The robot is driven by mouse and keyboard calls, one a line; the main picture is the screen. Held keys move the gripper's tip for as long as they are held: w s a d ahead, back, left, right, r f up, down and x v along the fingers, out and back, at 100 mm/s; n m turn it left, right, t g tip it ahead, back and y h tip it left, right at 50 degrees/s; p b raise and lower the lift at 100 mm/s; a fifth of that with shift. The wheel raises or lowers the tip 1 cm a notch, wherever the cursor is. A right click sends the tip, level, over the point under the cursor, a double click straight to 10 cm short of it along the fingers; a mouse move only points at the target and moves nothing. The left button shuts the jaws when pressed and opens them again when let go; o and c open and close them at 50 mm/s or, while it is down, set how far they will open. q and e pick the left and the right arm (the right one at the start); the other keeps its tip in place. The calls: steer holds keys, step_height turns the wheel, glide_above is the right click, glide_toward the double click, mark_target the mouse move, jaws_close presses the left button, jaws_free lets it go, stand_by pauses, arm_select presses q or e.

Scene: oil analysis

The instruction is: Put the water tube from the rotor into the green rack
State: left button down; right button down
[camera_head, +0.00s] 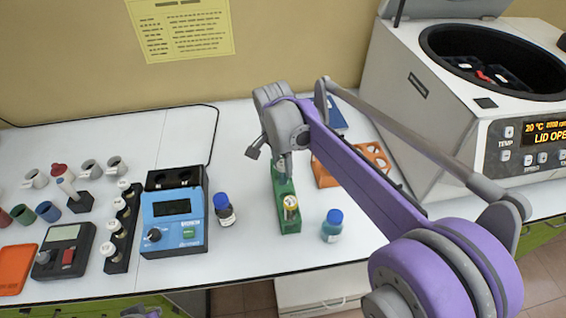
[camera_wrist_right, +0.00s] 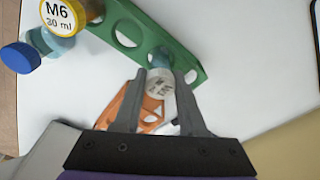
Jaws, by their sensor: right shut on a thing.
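The green rack (camera_head: 291,226) stands on the white table in the head view, and it also shows in the wrist view (camera_wrist_right: 186,62). A yellow-capped tube marked M6 (camera_wrist_right: 62,17) sits in its near end; it also shows in the head view (camera_head: 290,204). My right gripper (camera_head: 283,172) is at the rack's far end, shut on a tube with a pale, lettered cap (camera_wrist_right: 160,92). The cap is between the fingertips (camera_wrist_right: 160,88). I cannot tell how deep this tube is in the rack.
The open centrifuge (camera_head: 440,110) stands at the right, with its rotor (camera_head: 490,75) partly visible. An orange rack (camera_head: 325,178) lies just right of the green rack. Blue-capped bottles stand on the left (camera_head: 223,210) and right (camera_head: 332,226). A blue device (camera_head: 174,222) is farther left.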

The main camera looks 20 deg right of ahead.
steer(key=shift+c, duration=1.9)
jaws_free()
steer(key=shift+r, duration=0.1)
step_height(320, 180, up, 11)
steer(key=a, duration=0.1)
steer(key=shift+s+f+p, duration=0.2)
steer(key=shift+s+p, duration=0.05)
steer(key=shift+p, duration=0.15)
steer(key=shift+a, duration=0.1)
